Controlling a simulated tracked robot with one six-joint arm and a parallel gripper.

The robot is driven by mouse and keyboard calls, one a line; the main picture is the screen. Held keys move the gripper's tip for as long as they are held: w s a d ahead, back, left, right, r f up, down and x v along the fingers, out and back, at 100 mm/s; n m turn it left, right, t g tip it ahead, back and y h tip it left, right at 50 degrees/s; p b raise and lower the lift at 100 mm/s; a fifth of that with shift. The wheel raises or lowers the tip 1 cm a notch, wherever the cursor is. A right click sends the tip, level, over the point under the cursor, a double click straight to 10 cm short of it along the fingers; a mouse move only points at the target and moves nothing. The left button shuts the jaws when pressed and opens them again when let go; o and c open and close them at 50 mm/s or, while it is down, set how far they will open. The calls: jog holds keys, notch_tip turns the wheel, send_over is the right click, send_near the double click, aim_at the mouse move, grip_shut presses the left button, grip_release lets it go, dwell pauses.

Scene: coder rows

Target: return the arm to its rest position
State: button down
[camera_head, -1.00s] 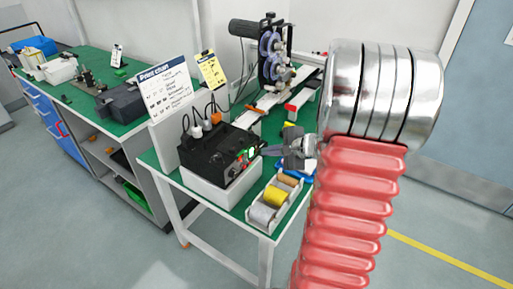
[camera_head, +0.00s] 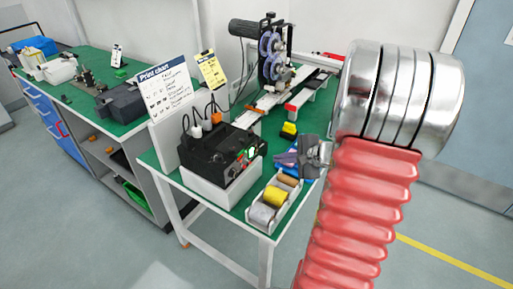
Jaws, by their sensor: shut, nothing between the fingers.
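My arm, with a silver joint and a red ribbed sleeve, fills the right of the head view. My gripper (camera_head: 290,158) shows to the left of the arm, above the right side of the green-topped workbench (camera_head: 256,193). It is shut and holds nothing. A blue item (camera_head: 300,178) lies partly hidden behind and below the gripper. A small yellow and black block (camera_head: 289,130) stands on the bench just behind the gripper.
A black control box (camera_head: 212,152) with cables sits left of the gripper. A white tray of rolls (camera_head: 273,203) stands at the bench's front. A coding machine with blue reels (camera_head: 270,55) and a conveyor (camera_head: 270,97) are behind. The floor in front is clear.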

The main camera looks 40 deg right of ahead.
dwell(0.6)
jog(key=s+a, duration=0.1)
jog(key=s+a+f+n+g+y, duration=0.1)
jog(key=a, duration=0.1)
jog(key=s+a+f+n+g, duration=0.1)
jog(key=shift+s+a+f, duration=0.15)
jog(key=shift+s+a, duration=0.15)
jog(key=shift+s, duration=0.1)
jog(key=s+a+r+n+g+h, duration=0.1)
jog(key=s+a+r+n, duration=0.2)
jog(key=a, duration=0.6)
jog(key=s+a+r+n+g+h, duration=0.1)
jog(key=s+a+r+n, duration=0.3)
jog(key=a+r+n, duration=0.4)
jog(key=s+a+r+n+g, duration=0.1)
jog(key=s+a+r+n, duration=0.2)
jog(key=a+n, duration=0.6)
jog(key=shift+s+a+r+h, duration=0.15)
jog(key=shift+a+r+h, duration=0.25)
jog(key=shift+a+r, duration=0.7)
jog(key=shift+d+r, duration=0.2)
